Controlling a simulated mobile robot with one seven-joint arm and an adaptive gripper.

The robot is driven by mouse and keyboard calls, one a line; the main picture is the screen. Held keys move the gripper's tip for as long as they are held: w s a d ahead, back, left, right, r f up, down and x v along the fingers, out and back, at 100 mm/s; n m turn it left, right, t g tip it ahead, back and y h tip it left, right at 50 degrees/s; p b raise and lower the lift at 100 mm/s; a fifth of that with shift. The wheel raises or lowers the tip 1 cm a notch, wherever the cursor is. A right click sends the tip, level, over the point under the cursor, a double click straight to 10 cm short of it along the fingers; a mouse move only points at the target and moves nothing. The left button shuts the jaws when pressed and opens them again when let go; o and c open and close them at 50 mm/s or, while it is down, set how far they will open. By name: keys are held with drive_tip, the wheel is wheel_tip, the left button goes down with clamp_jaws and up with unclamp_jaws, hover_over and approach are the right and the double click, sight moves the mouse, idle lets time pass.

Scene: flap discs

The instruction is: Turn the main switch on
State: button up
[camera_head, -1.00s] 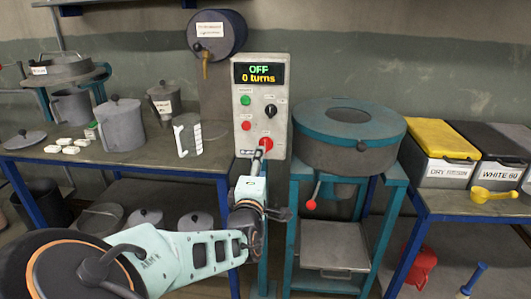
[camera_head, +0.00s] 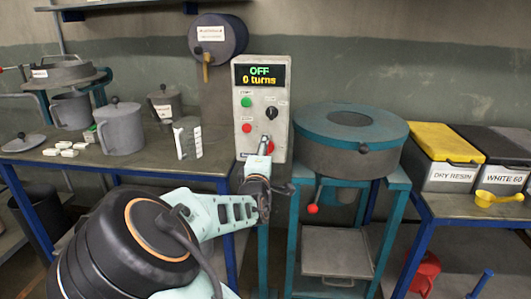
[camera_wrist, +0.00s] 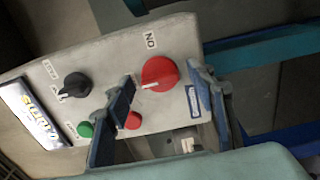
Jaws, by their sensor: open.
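The main switch is a round red knob (camera_wrist: 160,73) on a grey control panel (camera_head: 280,135). An ON label (camera_wrist: 151,41) is beside it, and a white pointer mark shows on its left side in the wrist view. In the head view only a red part of the knob (camera_head: 269,147) shows behind my gripper (camera_head: 262,152). In the wrist view my gripper (camera_wrist: 164,84) is open, its two blue fingers on either side of the knob. I cannot tell whether they touch it. The panel display (camera_head: 260,75) reads OFF, 0 turns.
The panel also has a green button (camera_head: 246,102), a smaller red button (camera_head: 246,128) and a black selector knob (camera_head: 271,113). A round teal-rimmed machine (camera_head: 350,140) stands close on the right. A table with jugs (camera_head: 119,127) is on the left.

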drive_tip(key=c, duration=1.2)
drive_tip(key=shift+o, duration=0.2)
drive_tip(key=shift+m, duration=0.3)
drive_tip(key=shift+m+b, duration=2.9)
drive_tip(key=shift+m, duration=5.7)
drive_tip(key=o, duration=1.2)
drive_tip(key=shift+c, duration=0.2)
